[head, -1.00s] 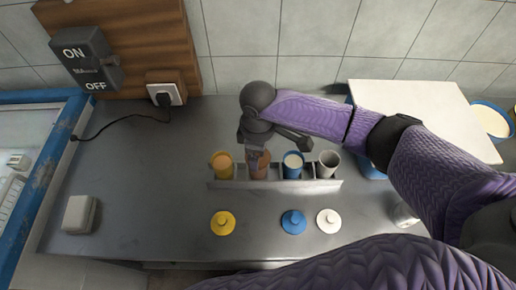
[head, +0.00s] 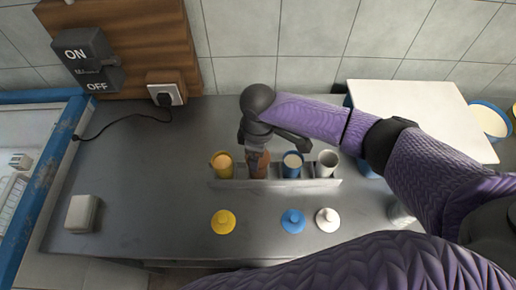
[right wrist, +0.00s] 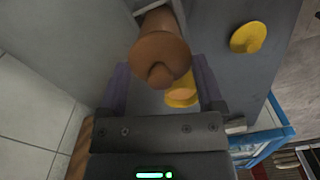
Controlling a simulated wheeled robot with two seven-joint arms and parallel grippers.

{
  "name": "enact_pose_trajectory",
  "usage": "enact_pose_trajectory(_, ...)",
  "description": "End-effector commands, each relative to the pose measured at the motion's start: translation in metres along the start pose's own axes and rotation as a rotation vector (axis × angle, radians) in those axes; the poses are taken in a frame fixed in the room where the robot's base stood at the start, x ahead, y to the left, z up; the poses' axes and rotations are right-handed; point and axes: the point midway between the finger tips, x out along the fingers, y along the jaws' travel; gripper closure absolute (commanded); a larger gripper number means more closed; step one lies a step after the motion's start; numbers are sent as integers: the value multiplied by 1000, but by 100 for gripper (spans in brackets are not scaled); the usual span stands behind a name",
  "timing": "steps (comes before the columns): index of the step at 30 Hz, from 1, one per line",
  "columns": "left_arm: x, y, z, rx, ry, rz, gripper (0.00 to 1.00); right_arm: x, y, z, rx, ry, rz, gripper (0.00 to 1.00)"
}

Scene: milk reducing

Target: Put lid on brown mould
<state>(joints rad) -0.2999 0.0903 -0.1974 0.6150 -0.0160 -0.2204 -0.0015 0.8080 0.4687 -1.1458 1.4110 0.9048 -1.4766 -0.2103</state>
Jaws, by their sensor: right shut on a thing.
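The brown mould (head: 261,171) stands in the rack, second from the left, and is partly hidden by my right gripper (head: 257,150). In the right wrist view, the brown lid (right wrist: 160,58) with its round knob sits between the fingers of my right gripper (right wrist: 163,88), shut on it. The lid is at the top end of the brown mould (right wrist: 158,20), in line with it. I cannot tell whether it is fully seated. My left gripper is not in view.
The rack (head: 280,184) also holds yellow (head: 222,164), blue (head: 292,165) and grey (head: 328,163) moulds. Yellow (head: 223,221), blue (head: 293,221) and white (head: 327,219) lids lie in front. A white board (head: 420,115) is at the right.

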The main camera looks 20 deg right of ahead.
Motion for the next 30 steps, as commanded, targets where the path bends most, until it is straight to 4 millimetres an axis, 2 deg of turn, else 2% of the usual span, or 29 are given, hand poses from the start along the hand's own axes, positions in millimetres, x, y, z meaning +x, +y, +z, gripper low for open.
enact_pose_trajectory(12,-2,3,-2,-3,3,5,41,0,0,0,-1,1,0,68)
enact_pose_trajectory(13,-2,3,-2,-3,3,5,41,0,0,0,-1,1,0,12)
enact_pose_trajectory(15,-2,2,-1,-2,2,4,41,0,0,0,-1,1,0,0)
enact_pose_trajectory(26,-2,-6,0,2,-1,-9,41,0,0,0,-1,0,0,0)
enact_pose_trajectory(30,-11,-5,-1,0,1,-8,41,-8,0,0,-1,1,1,0)
